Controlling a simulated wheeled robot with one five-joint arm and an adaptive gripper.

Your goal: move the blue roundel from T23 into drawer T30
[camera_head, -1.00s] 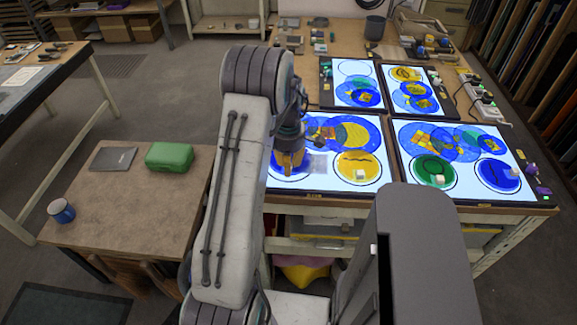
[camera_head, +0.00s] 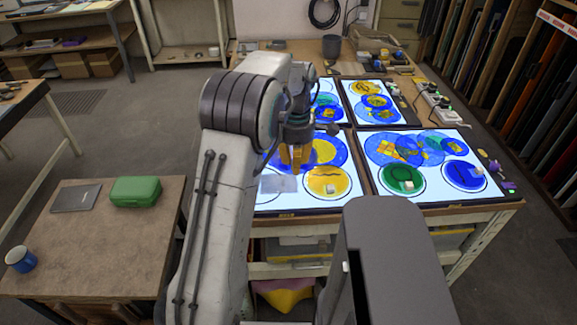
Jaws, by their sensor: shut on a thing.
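My gripper (camera_head: 292,158) has orange fingertips and hangs pointing down above the front left light panel (camera_head: 348,204). It is shut on the blue roundel, which is mostly hidden and hard to tell from the blue glass behind it. The panel's lower left corner is bare white where it shows beside my arm. A yellow roundel (camera_head: 328,183) with a small pale block lies on the same panel. I cannot read any T23 or T30 label. Shelves or drawers (camera_head: 298,243) show under the bench, partly hidden by my body.
The front right panel (camera_head: 425,196) holds a green roundel (camera_head: 404,180) and another blue roundel (camera_head: 462,175). Two smaller panels lie behind. Floor shows between table and bench.

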